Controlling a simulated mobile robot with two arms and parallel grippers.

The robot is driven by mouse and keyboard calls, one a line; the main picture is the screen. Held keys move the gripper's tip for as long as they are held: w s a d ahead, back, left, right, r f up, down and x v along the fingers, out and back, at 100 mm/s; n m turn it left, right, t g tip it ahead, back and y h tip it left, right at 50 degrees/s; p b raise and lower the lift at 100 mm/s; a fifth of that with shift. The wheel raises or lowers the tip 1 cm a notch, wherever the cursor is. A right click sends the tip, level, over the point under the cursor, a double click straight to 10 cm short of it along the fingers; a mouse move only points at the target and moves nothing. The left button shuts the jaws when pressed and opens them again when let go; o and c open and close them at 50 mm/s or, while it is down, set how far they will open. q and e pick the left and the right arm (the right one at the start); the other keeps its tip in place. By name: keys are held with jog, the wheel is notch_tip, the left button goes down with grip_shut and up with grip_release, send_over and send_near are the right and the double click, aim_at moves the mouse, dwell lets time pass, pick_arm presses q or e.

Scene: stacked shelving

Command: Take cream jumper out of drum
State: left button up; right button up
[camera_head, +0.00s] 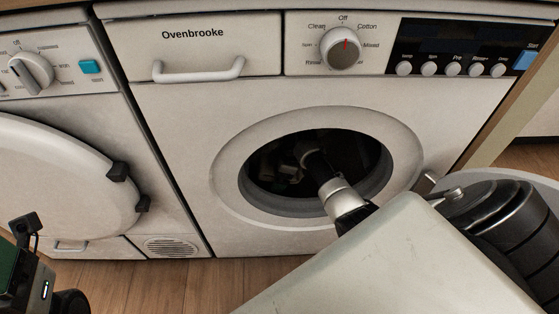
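The drum (264,178) is the dark round opening in the front of the white washing machine (180,110). My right arm reaches into it from the lower right. The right gripper (301,158) is inside the drum, in deep shadow, and its fingers cannot be made out clearly. Dim greyish shapes show around it. I cannot tell whether any of them is the cream jumper, and no jumper can be clearly identified. Part of my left arm shows at the lower left edge, outside the machine, but no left fingertips can be made out.
A second white machine with a closed round door (60,180) stands on the left. A white curved rim (522,178) shows at the right behind my arm. Wooden floor (235,272) is clear in front.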

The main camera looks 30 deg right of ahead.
jog(key=shift+c, duration=0.5)
jog(key=shift+r, duration=0.1)
jog(key=c, duration=0.6)
